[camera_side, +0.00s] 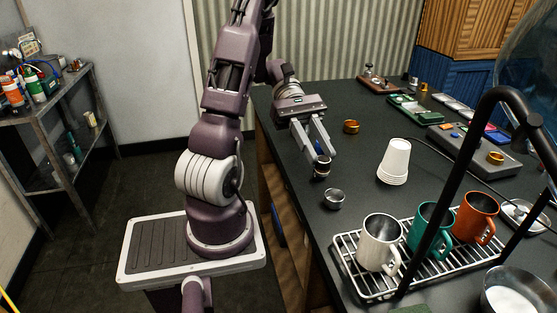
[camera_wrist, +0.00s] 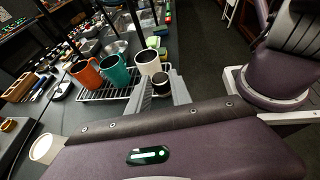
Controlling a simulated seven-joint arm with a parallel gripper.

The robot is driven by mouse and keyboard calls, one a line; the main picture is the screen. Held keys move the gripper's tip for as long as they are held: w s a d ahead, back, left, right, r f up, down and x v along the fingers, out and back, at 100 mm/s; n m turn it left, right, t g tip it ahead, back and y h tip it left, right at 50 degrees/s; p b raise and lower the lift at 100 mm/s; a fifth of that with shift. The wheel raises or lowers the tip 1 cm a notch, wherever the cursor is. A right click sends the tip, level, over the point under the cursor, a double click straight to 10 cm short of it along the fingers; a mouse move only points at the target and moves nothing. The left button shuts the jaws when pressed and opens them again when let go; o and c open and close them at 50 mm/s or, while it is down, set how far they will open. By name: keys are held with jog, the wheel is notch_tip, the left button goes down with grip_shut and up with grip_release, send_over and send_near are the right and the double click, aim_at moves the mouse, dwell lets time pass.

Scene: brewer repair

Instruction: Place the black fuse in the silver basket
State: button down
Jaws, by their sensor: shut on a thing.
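My gripper (camera_side: 318,157) points down over the near left part of the dark counter, its fingers shut on a small dark cylinder, which looks like the black fuse (camera_side: 322,170). The fuse has a pale band and seems to be held upright, low over the counter. In the wrist view the fuse (camera_wrist: 160,80) shows as a dark round piece between the fingertips. The silver basket (camera_side: 333,198) is a small round metal cup on the counter, just in front of and slightly right of the fuse. I cannot make out the silver basket in the wrist view.
Stacked white cups (camera_side: 395,162) stand to the right. A wire rack (camera_side: 350,272) with white, green and orange mugs is at the front, under a black tube (camera_side: 454,170). The counter's left edge is close to my gripper.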

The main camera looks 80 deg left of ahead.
jog(key=w+a+r+n+t+y, duration=0.2)
jog(key=w+a+r+n+t, duration=0.1)
jog(key=w+r+n+t, duration=0.15)
send_over(328, 191)
notch_tip(328, 191, down, 5)
notch_tip(328, 191, down, 11)
jog(key=shift+r, duration=0.15)
dwell(0.3)
jog(key=c, duration=1.1)
grip_release()
jog(key=shift+r, duration=0.1)
